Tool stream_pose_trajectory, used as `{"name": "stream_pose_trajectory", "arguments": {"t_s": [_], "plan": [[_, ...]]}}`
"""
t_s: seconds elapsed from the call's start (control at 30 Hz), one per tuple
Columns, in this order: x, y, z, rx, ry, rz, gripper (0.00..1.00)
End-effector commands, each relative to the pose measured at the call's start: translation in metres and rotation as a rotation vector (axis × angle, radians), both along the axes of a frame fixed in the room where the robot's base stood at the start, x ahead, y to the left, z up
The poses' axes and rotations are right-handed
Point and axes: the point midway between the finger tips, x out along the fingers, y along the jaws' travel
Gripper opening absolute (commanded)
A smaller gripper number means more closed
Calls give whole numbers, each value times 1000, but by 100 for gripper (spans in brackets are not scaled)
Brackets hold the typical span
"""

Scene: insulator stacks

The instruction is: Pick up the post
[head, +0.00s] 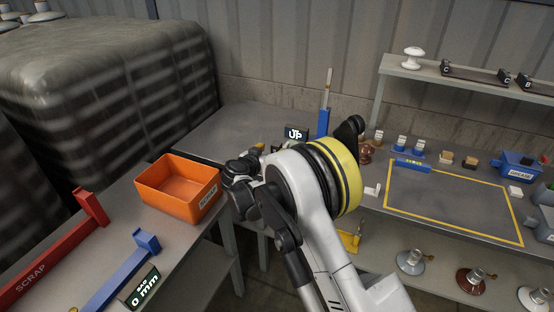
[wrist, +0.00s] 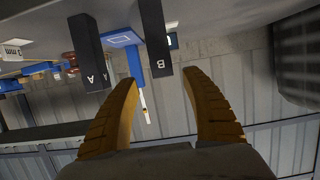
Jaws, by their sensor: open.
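My gripper (wrist: 160,78) is open in the wrist view, its two yellow ribbed fingers apart with nothing between them. In the head view my arm hides the fingers. I cannot tell for sure which thing is the post. A brown ribbed insulator (head: 366,154) stands on the back table just right of my wrist, partly hidden by it; brown pieces also show at the left of the wrist view (wrist: 70,58). A blue upright holder with a thin rod (head: 323,122) stands behind my arm. In the wrist view, the blue holder (wrist: 134,62) lies beyond the fingertips, between black blocks marked A (wrist: 90,55) and B (wrist: 155,40).
An orange scrap bin (head: 178,190) stands left of my arm. A raised shelf (head: 470,82) at back right bears a white insulator (head: 413,58) and black lettered blocks. A yellow-outlined area (head: 450,205) on the right is mostly clear. Several metal-stemmed insulators stand lower right.

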Motion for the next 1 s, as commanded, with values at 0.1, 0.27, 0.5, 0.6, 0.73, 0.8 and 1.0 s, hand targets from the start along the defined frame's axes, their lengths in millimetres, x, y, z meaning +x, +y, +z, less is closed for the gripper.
{"name": "stream_pose_trajectory", "arguments": {"t_s": [0.1, 0.27, 0.5, 0.6, 0.73, 0.8, 1.0], "plan": [[12, -4, -5, 0, 0, -1, 56], [37, -9, -11, 1, 1, -1, 56], [53, -15, -13, 0, 1, 0, 56], [53, -15, -12, 0, 1, 0, 56], [53, -15, -12, 0, 1, 0, 36], [53, -15, -12, 0, 1, 0, 14], [53, -15, -12, 0, 1, 0, 0]]}}
